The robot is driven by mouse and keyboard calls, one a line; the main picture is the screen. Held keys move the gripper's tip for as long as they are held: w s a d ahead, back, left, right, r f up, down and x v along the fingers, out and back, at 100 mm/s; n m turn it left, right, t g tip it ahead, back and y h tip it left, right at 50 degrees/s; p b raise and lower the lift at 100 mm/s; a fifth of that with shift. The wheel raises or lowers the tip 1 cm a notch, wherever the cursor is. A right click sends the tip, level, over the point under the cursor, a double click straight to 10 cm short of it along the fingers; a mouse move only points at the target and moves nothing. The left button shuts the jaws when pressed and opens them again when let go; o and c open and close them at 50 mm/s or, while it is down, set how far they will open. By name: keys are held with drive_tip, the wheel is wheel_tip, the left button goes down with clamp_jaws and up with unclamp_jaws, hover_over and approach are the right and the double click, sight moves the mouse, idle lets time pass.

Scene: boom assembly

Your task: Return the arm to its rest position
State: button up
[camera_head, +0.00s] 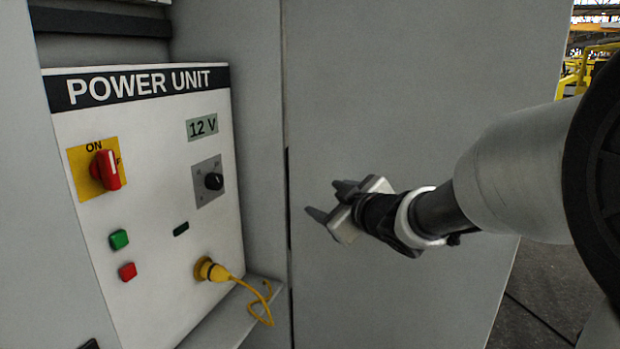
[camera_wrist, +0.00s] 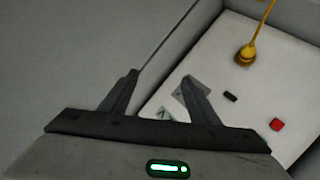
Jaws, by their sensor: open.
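My gripper (camera_head: 329,202) is in front of the grey cabinet wall, to the right of the power unit panel, and is open and empty. In the wrist view my gripper (camera_wrist: 160,82) shows two dark fingers spread apart with nothing between them. My arm reaches in from the right side of the head view. The white power unit panel (camera_head: 150,240) is to the left, apart from the gripper. It carries a red rotary switch (camera_head: 106,170) on a yellow plate, a black knob (camera_head: 213,181) and a "12 V" label (camera_head: 202,127).
A yellow plug (camera_head: 210,270) sits in the panel, and its yellow cable (camera_head: 262,308) hangs over a small ledge. A green button (camera_head: 119,239) and a red button (camera_head: 127,271) are lower left. The grey cabinet wall (camera_head: 400,100) stands behind my gripper. Floor shows at lower right.

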drive_tip(key=s+d+r+m+g+h+p, duration=0.1)
drive_tip(key=s+d+m+g+h, duration=0.2)
drive_tip(key=s+d+m+h, duration=0.75)
drive_tip(key=s+f+g+y, duration=0.2)
drive_tip(key=s+f, duration=0.1)
drive_tip(key=s, duration=0.7)
drive_tip(key=s+f+g+y+p, duration=0.1)
drive_tip(key=s+f+g+y, duration=0.1)
drive_tip(key=s, duration=0.9)
drive_tip(key=shift+s+a+f+m+g, duration=0.15)
drive_tip(key=shift+f+m+g, duration=0.3)
drive_tip(key=shift+g, duration=0.15)
